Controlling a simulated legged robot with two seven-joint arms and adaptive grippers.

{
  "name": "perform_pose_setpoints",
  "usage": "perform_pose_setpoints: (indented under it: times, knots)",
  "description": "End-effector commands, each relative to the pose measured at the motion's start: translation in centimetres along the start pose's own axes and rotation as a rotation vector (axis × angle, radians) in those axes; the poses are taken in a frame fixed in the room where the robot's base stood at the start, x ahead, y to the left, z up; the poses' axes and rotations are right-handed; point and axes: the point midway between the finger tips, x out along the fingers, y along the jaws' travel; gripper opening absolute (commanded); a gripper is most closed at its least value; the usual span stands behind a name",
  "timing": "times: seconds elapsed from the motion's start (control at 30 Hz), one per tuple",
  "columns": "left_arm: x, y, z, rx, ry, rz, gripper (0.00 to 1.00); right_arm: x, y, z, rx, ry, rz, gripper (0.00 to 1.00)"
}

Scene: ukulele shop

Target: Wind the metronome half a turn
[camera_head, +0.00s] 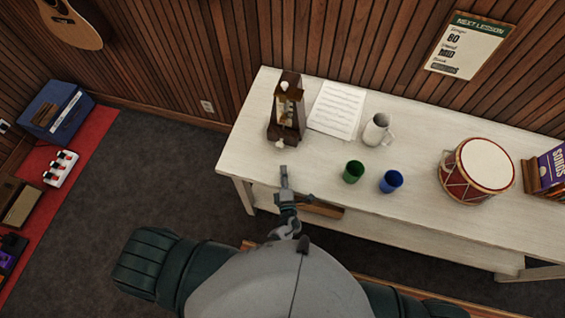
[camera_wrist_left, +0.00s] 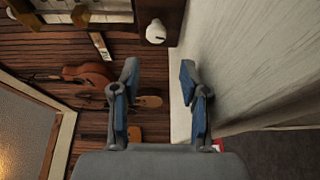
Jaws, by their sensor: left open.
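The brown wooden metronome (camera_head: 287,119) stands upright near the left end of the white table (camera_head: 420,212). A pale winding key (camera_head: 281,144) sticks out low on its near side. In the left wrist view the white key (camera_wrist_left: 156,32) and part of the dark metronome body (camera_wrist_left: 172,10) show at the top, beyond the fingertips. My left gripper (camera_head: 284,172) is at the table's front edge, short of the key and apart from it. Its two fingers (camera_wrist_left: 158,82) are spread with nothing between them. My right gripper is not in view.
A green cup (camera_head: 353,172), a blue cup (camera_head: 391,181) and a drum (camera_head: 478,172) stand farther right. The table between gripper and key is clear.

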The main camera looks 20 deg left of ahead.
Motion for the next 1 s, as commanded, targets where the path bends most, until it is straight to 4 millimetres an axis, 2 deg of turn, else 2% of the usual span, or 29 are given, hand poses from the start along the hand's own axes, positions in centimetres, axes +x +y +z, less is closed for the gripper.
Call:
perform_pose_setpoints:
  times: [0.13,0.4,0.47,0.57,0.67,0.77,0.8,0.83,0.9,1.0]
  knots:
    - [-0.7,0.0,0.0,0.000,0.000,0.000,0.45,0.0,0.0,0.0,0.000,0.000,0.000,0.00]
    - [-0.7,0.0,-0.1,-0.005,0.003,0.000,0.45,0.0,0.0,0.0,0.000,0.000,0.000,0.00]
    - [-0.6,0.1,-0.6,-0.036,0.018,-0.002,0.45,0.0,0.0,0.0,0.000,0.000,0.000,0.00]
    - [-0.3,0.5,-2.8,-0.191,0.092,-0.009,0.45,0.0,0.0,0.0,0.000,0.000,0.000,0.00]
    - [-0.2,1.0,-7.3,-0.519,0.248,-0.006,0.45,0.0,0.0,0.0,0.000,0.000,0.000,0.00]
    - [-1.0,1.1,-13.3,-1.010,0.477,0.040,0.45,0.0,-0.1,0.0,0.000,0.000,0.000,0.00]
    - [-1.6,0.9,-15.6,-1.228,0.579,0.075,0.45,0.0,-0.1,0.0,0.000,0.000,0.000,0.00]
    - [-2.2,0.8,-17.1,-1.392,0.656,0.106,0.45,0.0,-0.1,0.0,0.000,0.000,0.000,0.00]
    - [-3.8,0.2,-19.7,-1.756,0.834,0.191,0.45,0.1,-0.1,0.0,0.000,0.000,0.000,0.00]
    - [-6.0,-0.8,-21.2,-2.171,1.064,0.314,0.45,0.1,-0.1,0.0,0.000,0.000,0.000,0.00]
